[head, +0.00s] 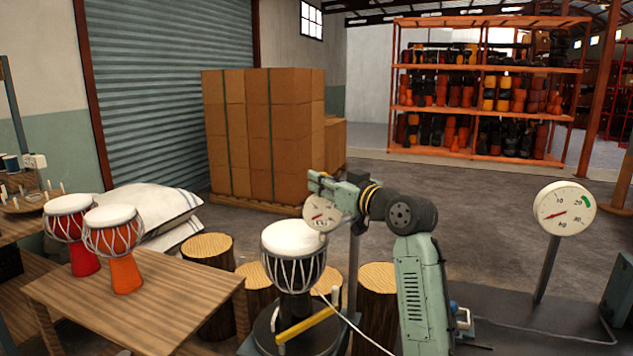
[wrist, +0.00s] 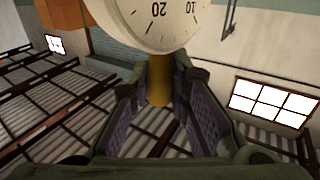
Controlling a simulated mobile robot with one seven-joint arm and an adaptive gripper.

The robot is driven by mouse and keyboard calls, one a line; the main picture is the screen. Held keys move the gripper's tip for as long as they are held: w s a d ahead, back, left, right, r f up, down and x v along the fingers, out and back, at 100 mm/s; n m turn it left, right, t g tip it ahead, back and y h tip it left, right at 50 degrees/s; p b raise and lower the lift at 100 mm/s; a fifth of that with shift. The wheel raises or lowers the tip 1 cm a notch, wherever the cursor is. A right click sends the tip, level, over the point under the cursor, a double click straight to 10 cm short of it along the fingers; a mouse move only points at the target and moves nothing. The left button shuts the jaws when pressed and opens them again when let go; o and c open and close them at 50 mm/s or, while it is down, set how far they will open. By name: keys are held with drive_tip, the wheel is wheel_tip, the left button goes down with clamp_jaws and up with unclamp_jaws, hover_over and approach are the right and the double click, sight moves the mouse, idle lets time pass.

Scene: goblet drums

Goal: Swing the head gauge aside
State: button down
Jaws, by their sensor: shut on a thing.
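The head gauge (head: 320,213) is a round white dial with a red needle. It stands near the rim of a black drum (head: 290,272) with a white head, beside a grey post (head: 353,270). Part of the dial is hidden by my gripper (head: 340,192). In the wrist view the gauge dial (wrist: 155,15) shows upside down at the top, with a yellow-brown stem (wrist: 158,92) below it. My gripper (wrist: 166,78) has its two fingers on either side of this stem and is shut on it. Whether the gauge touches the drum head is unclear.
The drum stands on a dark round base (head: 265,335) with a yellow bar (head: 305,325) in front. Log stumps (head: 378,300) stand close behind. A kg dial (head: 565,207) stands at right. Two red-orange drums (head: 125,275) stand on a wooden table (head: 150,310) at left.

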drive_tip(key=shift+s+d+n+g+y, duration=0.3)
drive_tip(key=shift+d+y, duration=0.1)
drive_tip(key=shift+d, duration=0.05)
drive_tip(key=s+d+n+g+y, duration=0.2)
drive_tip(key=s+d, duration=0.1)
drive_tip(key=d, duration=0.6)
drive_tip(key=shift+d+g+y, duration=0.3)
drive_tip(key=shift+g, duration=0.1)
drive_tip(key=c, duration=1.5)
unclamp_jaws()
